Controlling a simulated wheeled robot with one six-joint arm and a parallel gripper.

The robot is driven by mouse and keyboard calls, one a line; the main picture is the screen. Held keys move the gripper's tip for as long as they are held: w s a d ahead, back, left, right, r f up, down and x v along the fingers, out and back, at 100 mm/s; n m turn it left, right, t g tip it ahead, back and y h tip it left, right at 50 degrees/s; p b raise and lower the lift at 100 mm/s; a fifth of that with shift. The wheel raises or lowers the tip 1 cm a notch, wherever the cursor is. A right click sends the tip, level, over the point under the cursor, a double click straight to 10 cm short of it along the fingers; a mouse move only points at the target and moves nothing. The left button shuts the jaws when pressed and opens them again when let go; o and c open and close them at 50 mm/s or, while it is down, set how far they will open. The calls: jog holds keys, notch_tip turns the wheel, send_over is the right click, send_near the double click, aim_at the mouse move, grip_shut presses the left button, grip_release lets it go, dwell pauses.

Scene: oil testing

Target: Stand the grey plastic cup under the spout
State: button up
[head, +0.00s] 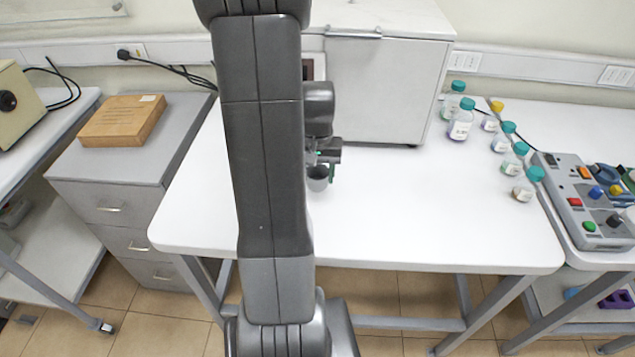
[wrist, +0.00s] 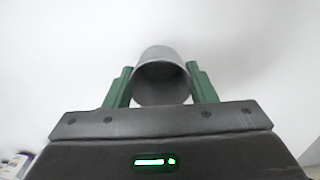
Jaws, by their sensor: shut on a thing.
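The grey plastic cup (head: 318,178) is at the end of my arm in the head view, over the white table. In the wrist view the cup (wrist: 162,76) sits between the two green fingers of my gripper (wrist: 162,84), which is shut on it. In the head view my gripper (head: 322,158) is partly hidden by my own arm. I cannot tell whether the cup touches the table. No spout can be made out; my arm covers the area left of the cup.
A large white machine (head: 385,90) stands at the back of the white table (head: 420,215), just behind my gripper. Several capped bottles (head: 461,119) stand at the table's right side. The table's middle and front are clear. A control box (head: 580,200) sits farther right.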

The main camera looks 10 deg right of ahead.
aim_at(317, 184)
jog(key=shift+f, duration=1.95)
jog(key=shift+f, duration=0.15)
jog(key=o, duration=0.9)
jog(key=shift+o, duration=0.3)
